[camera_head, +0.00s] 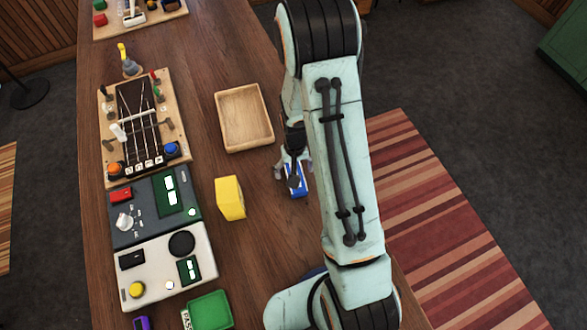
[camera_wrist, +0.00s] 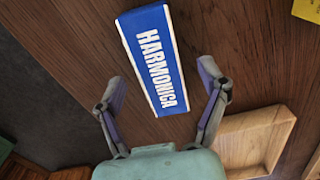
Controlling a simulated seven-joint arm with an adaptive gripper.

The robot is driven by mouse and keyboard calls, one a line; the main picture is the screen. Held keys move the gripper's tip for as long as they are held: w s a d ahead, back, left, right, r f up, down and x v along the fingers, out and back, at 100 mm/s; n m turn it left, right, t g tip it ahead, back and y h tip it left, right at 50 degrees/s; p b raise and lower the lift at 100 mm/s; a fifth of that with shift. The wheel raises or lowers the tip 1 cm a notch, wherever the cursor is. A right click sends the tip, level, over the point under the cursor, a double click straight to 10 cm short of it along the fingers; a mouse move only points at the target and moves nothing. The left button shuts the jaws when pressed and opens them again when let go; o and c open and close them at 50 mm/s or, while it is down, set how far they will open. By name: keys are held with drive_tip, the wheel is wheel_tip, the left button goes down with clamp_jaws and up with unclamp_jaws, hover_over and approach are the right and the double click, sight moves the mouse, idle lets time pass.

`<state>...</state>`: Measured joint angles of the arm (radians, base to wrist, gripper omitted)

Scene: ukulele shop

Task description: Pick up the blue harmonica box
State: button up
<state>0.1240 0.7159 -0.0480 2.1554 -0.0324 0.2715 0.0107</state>
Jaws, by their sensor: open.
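The blue harmonica box (camera_wrist: 152,58) lies on the wooden table, with white edges and "HARMONICA" on its top face in the wrist view. In the head view the blue box (camera_head: 297,182) shows only in part, with my gripper and arm over it. My gripper (camera_wrist: 165,85) is open and empty in the wrist view, its two fingers on either side of the near end of the box, with a gap on each side. It also shows in the head view (camera_head: 293,174), above the box. Its height over the box is hard to tell.
An empty wooden tray (camera_head: 224,92) stands just left of my gripper; it also shows in the wrist view (camera_wrist: 275,118). A yellow box (camera_head: 229,198) and a green box (camera_head: 208,311) stand nearer. Devices and a stringed board (camera_head: 165,130) line the left side. Bare table surrounds the harmonica box.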

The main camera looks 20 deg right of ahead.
drive_tip(key=shift+f, duration=0.75)
drive_tip(key=shift+c, duration=0.3)
drive_tip(key=c, duration=1.2)
